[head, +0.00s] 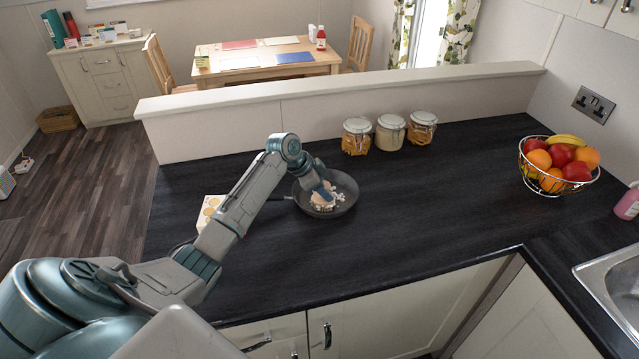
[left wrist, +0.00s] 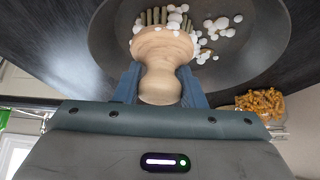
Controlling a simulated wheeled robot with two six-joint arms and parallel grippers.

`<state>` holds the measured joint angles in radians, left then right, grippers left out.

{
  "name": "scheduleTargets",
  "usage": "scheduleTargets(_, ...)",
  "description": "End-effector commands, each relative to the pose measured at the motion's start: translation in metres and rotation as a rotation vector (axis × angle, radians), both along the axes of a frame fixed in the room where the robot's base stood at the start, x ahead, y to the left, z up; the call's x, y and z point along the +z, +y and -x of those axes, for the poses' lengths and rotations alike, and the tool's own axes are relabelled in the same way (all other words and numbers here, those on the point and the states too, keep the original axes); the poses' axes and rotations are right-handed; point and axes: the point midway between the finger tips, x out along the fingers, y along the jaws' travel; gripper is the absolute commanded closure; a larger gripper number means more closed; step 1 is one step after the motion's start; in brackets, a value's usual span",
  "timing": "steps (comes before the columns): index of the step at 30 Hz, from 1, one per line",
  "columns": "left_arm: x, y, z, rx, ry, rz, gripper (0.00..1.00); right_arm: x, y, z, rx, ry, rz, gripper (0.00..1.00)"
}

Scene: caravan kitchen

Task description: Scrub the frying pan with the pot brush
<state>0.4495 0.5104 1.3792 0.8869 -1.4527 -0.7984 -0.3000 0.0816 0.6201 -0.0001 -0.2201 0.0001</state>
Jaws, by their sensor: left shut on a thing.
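The frying pan (head: 345,190) is dark and round and sits on the black worktop, its handle pointing left behind my arm. My left gripper (head: 324,191) is over the pan and shut on the pot brush (head: 321,201). In the left wrist view the brush's pale wooden knob (left wrist: 160,75) is between the two blue fingers, and its bristles point into the pan (left wrist: 235,65). White foam-like blobs (left wrist: 205,35) lie around the bristles. Whether the bristles touch the pan's bottom I cannot tell. My right gripper is not in view.
Several storage jars (head: 390,132) stand behind the pan by the low wall. A wire fruit bowl (head: 560,183) is at the right, with the sink (head: 612,285) at the right front. A patterned card or box (head: 210,208) is left of the pan, partly behind my arm. The worktop's middle is clear.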

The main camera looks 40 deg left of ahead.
Motion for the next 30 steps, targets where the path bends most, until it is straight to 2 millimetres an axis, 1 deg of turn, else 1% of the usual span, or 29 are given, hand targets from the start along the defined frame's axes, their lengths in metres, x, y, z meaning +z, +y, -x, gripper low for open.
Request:
scheduleTargets(5,0.000,-0.003,-0.002,0.001,-0.001,0.000,0.98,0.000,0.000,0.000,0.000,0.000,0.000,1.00)
scheduleTargets(18,-0.001,-0.020,-0.022,0.001,-0.002,0.001,0.98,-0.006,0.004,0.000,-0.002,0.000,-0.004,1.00)
scheduleTargets(23,-0.002,-0.019,-0.025,0.002,-0.002,0.000,0.98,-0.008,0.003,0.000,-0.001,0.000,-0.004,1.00)
scheduleTargets(30,-0.003,-0.014,-0.039,0.001,-0.002,-0.001,0.98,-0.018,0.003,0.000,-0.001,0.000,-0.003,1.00)
